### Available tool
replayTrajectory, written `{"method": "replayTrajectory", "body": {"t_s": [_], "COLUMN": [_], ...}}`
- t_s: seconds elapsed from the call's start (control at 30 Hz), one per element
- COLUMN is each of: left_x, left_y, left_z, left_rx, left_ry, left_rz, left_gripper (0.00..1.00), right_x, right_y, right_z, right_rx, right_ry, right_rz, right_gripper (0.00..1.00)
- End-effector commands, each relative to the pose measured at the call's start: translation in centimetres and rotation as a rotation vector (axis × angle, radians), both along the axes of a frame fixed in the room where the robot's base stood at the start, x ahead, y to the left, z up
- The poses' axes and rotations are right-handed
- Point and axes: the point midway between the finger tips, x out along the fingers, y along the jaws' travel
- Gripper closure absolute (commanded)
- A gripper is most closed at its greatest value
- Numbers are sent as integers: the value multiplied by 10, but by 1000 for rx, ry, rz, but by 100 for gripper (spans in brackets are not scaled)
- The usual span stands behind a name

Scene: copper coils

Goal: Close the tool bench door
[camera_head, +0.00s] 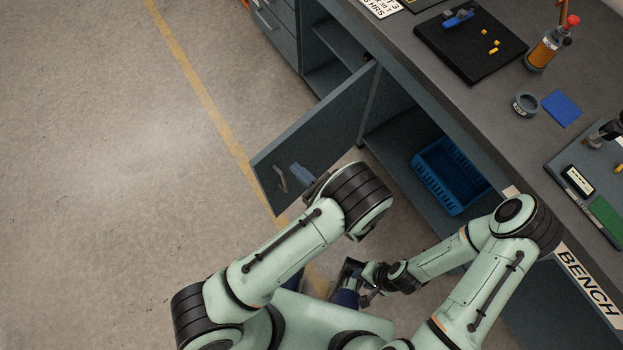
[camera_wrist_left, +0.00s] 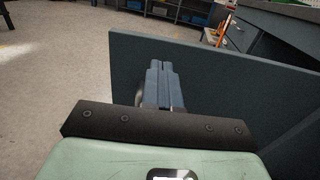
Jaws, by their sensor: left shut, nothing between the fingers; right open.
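The tool bench door (camera_head: 318,130) is a dark grey-blue panel standing open, swung out from the cabinet over the floor. Its metal handle (camera_head: 281,178) is near the free end, on the face turned towards me. My left gripper (camera_head: 298,172) is shut and empty, its fingers close to that face just right of the handle. In the left wrist view, the shut fingers (camera_wrist_left: 160,82) are in front of the door panel (camera_wrist_left: 225,85), and the handle is partly hidden behind them. I cannot tell whether they touch. My right gripper (camera_head: 368,296) is low near my body, small and partly hidden, open.
The open cabinet holds a blue crate (camera_head: 450,175) on its shelf. The bench top (camera_head: 470,95) above carries a black mat (camera_head: 470,42), a bottle (camera_head: 545,50) and a blue pad (camera_head: 562,108). Drawers (camera_head: 272,22) stand beyond the door. The floor (camera_head: 110,180) at left is clear.

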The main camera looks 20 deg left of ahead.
Motion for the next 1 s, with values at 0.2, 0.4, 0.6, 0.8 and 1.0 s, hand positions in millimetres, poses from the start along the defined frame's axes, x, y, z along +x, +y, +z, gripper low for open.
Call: {"method": "replayTrajectory", "body": {"t_s": [0.2, 0.4, 0.6, 0.8, 1.0], "left_x": [20, 29, 31, 31, 32], "left_y": [38, 54, 58, 58, 60], "left_z": [0, 0, 0, -1, 0], "left_rx": [-1, -2, -2, -2, -2], "left_ry": [0, 0, 1, 1, 1], "left_rz": [4, 2, 1, 1, -5], "left_gripper": [100, 100, 100, 100, 100], "right_x": [0, 0, -1, -1, 0], "right_y": [0, 0, 0, 0, 0], "right_z": [0, 0, 0, 0, 1], "right_rx": [-1, 0, 0, 0, 0], "right_ry": [1, 2, 2, 2, 2], "right_rz": [0, 1, 0, 0, 0], "right_gripper": [58, 58, 58, 58, 58]}}
